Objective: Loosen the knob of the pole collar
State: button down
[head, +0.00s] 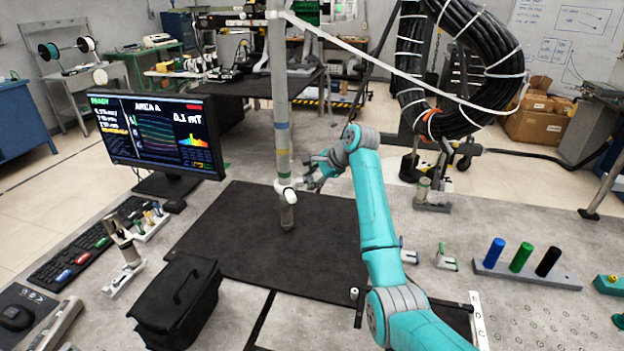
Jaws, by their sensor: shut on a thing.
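A grey pole (280,110) with coloured bands stands upright over the dark mat, left of the picture's middle. A white collar (286,187) sits around its lower part, a little above the pole's bottom end. My teal arm reaches up from the lower right. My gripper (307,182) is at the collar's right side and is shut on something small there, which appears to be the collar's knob. The fingers mostly hide the knob, and I cannot tell how far it is turned.
A dark mat (230,240) covers the middle of the bench. A monitor (155,135), a keyboard (90,245) and a black case (178,300) stand left. A rack with blue, green and black cylinders (525,272) is right. A large black cable coil (460,65) hangs behind; a white rod (390,60) slants from the pole's top.

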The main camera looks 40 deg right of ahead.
jog(key=t, duration=0.2)
jog(key=n+t, duration=0.1)
jog(key=shift+s+f+h, duration=0.2)
jog(key=shift+f+h, duration=0.1)
jog(key=shift+a+n+t, duration=0.1)
jog(key=shift+n+t, duration=0.2)
jog(key=shift+t, duration=1.2)
jog(key=c, duration=0.7)
grip_release()
jog(key=shift+c, duration=0.2)
jog(key=shift+s, duration=0.15)
jog(key=v, duration=1.1)
jog(key=shift+s, duration=0.45)
